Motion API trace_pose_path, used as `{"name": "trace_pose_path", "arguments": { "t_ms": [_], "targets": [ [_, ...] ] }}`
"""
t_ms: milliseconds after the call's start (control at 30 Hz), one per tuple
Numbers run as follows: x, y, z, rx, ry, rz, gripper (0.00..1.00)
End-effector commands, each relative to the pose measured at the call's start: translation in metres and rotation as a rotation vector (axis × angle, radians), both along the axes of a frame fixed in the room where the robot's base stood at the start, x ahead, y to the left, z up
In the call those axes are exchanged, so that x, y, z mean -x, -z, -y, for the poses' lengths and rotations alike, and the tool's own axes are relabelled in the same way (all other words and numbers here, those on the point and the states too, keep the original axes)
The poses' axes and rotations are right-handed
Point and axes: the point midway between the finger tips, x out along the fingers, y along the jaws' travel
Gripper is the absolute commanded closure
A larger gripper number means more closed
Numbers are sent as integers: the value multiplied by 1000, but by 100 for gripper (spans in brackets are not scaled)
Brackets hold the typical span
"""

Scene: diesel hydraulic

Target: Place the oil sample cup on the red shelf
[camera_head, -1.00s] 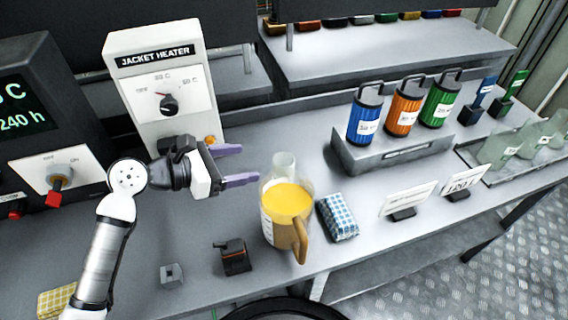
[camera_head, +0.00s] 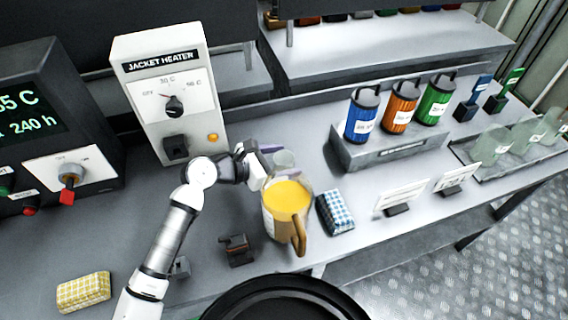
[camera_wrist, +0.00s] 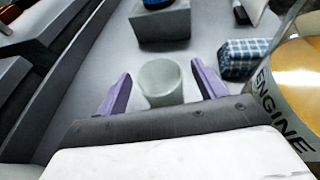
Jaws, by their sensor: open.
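The pale, translucent grey-green cup (camera_head: 283,160) stands upright on the bench just behind the yellow-filled jug. My gripper (camera_head: 268,156) is at its left side, partly hidden by its own wrist and the jug. In the wrist view the cup (camera_wrist: 161,84) stands between the two purple fingers of my open gripper (camera_wrist: 160,76), with a gap visible on each side. No shelf that is clearly red shows; the back shelf (camera_head: 390,48) has a grey top and small coloured items along its upper edge.
The jug (camera_head: 287,200) of yellow oil, labelled ENGINE, stands close to my gripper. A blue checked cloth pack (camera_head: 335,213) lies right of it. A grey stand (camera_head: 392,153) holds blue, orange and green canisters. The jacket heater (camera_head: 168,95) rises behind my arm.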

Motion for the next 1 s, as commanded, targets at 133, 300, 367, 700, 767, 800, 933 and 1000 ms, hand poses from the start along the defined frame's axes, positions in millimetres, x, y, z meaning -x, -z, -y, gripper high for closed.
{"name": "trace_pose_path", "arguments": {
  "t_ms": [133,300,367,700,767,800,933,1000],
  "targets": [
    [-8,3,16,2,1,1,30],
    [-11,9,22,0,1,1,30],
    [-11,9,22,-1,1,2,30],
    [-11,9,21,0,0,1,63],
    [-11,9,21,0,0,1,71],
    [-11,9,21,0,0,1,76],
    [-11,9,21,0,0,1,80],
    [-11,9,21,0,0,1,80]
  ]
}}
